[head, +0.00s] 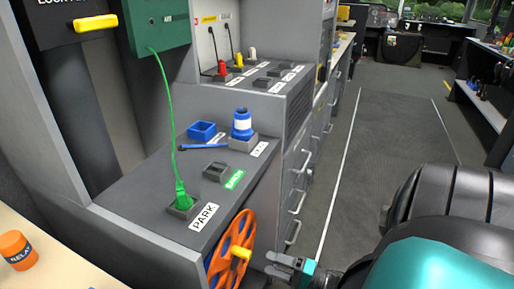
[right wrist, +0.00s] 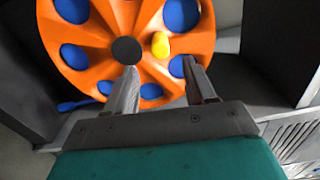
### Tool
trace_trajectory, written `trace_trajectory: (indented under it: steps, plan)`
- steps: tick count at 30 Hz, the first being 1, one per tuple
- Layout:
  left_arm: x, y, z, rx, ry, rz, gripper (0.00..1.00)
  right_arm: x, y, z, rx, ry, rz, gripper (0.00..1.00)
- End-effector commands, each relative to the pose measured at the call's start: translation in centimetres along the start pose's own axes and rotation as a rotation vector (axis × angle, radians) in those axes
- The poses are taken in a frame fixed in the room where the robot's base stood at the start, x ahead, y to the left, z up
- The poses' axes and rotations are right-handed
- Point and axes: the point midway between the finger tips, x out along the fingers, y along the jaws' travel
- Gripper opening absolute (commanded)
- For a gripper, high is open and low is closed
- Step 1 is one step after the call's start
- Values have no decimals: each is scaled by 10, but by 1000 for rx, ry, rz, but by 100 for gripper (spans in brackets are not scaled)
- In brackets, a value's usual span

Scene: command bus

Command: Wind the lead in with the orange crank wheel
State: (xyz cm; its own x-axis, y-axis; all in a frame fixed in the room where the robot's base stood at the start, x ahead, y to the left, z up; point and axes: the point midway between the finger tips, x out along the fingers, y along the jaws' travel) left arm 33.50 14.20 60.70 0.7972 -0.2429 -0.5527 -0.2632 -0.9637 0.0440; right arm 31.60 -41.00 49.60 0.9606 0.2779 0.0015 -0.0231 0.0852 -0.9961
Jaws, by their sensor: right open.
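The orange crank wheel (head: 226,254) is mounted upright on the side of the grey counter, with a yellow knob (head: 241,252) near its rim. In the right wrist view the wheel (right wrist: 97,27) fills the upper middle, and the knob (right wrist: 160,45) lies ahead of the fingers, right of the dark hub. My right gripper (head: 285,266) is open and empty, just right of the knob and apart from it. The green lead (head: 172,110) hangs from a green box (head: 160,22) down to a green plug (head: 182,198) in the PARK socket. My left gripper is out of view.
On the counter are a blue tray (head: 201,131), a blue and white object (head: 241,125) and an empty socket (head: 215,171) by a green label. An orange RELAY jar (head: 17,250) stands at lower left. Drawers with handles (head: 295,203) line the aisle; the floor (head: 385,130) is clear.

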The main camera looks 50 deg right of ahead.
Motion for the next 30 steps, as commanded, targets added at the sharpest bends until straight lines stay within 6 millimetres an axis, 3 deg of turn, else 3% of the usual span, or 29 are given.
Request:
trace_trajectory:
  steps: [3,9,30]
  plan:
    - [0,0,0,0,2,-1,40,-22,0,0,-1,1,3,55]
    - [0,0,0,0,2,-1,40,-38,0,0,-1,1,0,55]
    - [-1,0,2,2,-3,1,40,-39,0,0,0,1,0,55]
